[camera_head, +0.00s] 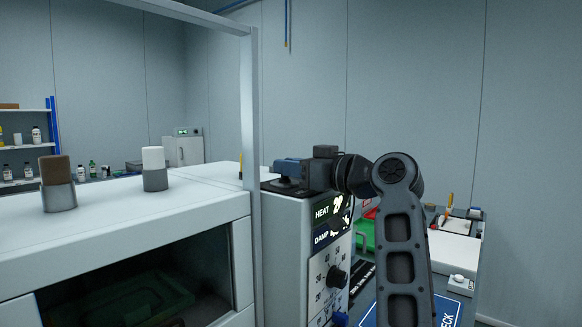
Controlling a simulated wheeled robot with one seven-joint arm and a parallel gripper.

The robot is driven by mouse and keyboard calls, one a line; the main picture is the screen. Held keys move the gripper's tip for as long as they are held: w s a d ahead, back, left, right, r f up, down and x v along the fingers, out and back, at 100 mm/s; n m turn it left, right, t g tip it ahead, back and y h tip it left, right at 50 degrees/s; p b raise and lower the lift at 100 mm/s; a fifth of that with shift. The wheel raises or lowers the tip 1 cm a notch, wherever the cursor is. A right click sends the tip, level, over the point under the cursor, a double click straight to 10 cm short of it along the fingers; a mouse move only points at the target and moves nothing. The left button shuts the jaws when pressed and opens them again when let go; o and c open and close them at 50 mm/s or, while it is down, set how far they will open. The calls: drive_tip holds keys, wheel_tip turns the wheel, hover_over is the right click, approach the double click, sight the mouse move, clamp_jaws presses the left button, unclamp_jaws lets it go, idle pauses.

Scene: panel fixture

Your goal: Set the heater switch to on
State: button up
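The panel box (286,222) stands in the middle of the camera_head view. Its front carries a lit display (330,222) with the words HEAT and DAMP and partly covered figures. Below is a black round knob (336,277) with marks around it. A blue part (340,319) shows lower down at the frame's edge. I cannot tell which control is the heater switch, or its setting. My gripper (287,180) is over the top of the panel box, reaching from the right. Its fingers are small and dark against the box top, so opening and contact are unclear.
A white cabinet (130,218) with a dark window and a metal frame post (249,110) stand left of the panel. A green bin (364,234) and a white bench (455,246) lie right, partly behind my arm.

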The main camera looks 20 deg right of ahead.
clamp_jaws()
